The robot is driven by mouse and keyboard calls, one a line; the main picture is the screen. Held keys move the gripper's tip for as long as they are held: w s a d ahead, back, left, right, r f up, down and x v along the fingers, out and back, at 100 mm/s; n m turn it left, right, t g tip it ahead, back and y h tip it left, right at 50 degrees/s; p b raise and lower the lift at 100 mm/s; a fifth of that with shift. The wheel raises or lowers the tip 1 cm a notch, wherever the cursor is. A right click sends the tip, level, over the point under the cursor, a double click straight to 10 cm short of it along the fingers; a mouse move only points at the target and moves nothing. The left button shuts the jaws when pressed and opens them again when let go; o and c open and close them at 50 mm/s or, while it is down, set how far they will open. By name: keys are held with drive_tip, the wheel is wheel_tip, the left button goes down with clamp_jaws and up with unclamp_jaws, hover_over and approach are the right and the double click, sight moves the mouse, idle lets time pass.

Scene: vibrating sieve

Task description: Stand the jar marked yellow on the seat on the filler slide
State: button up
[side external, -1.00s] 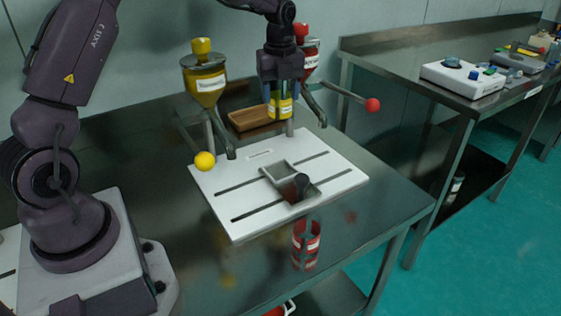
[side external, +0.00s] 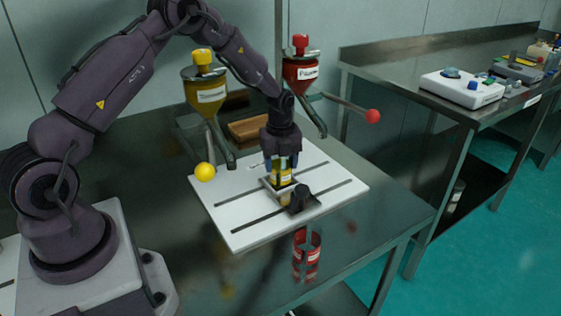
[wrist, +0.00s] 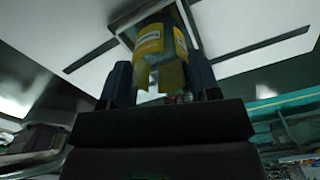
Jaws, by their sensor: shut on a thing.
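My gripper (side external: 282,160) is shut on the yellow-marked jar (side external: 284,180) and points down over the white slide base (side external: 240,222). The jar is upright, with its lower part at the square seat frame (side external: 268,188) on the slide. I cannot tell whether its bottom touches the seat. In the wrist view the jar (wrist: 150,50), with its yellow band and white label, shows between the two fingers, and the seat is partly hidden behind it. A dark knob (side external: 302,193) stands at the seat's front right.
A yellow hopper (side external: 208,92) and a red hopper (side external: 301,72) stand behind the slide, with a yellow ball handle (side external: 204,172) and a red one (side external: 372,116). A red jar (side external: 306,262) stands in front. A wooden tray (side external: 249,129) lies behind.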

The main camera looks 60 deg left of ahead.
drive_tip(key=o, duration=0.9)
drive_tip(key=shift+f, duration=0.1)
